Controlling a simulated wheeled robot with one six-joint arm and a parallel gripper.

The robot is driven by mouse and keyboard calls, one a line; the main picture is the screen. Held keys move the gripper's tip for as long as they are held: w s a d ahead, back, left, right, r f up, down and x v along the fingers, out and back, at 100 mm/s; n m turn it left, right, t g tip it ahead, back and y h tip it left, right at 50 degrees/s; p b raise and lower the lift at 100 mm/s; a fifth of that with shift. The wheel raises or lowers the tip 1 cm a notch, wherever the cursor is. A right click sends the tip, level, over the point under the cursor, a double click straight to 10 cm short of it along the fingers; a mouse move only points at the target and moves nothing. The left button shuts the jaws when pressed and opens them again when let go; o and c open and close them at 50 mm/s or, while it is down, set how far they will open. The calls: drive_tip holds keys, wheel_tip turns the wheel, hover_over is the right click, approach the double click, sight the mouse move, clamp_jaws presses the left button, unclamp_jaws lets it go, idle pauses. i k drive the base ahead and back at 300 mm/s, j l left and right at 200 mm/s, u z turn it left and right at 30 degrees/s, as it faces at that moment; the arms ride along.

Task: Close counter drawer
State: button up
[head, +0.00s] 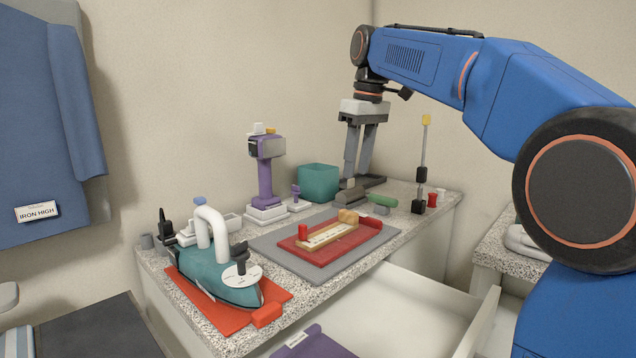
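The counter drawer (402,306) stands pulled out below the front edge of the speckled counter (187,305). My gripper (361,187) points down over the far back of the counter, well away from the drawer. Its two grey fingers stand apart with a gap between them, and nothing shows in the gap. I cannot tell whether the fingertips touch the counter.
A teal iron (222,272) on a red mat, a red tray (340,262) on a grey mat, a purple stand (266,180) and a teal bin (318,182) crowd the counter. Purple cloth (313,345) lies at the bottom. Another counter (505,248) stands right, partly behind my arm.

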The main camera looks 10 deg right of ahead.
sight(390, 310)
drive_tip(key=k, duration=1)
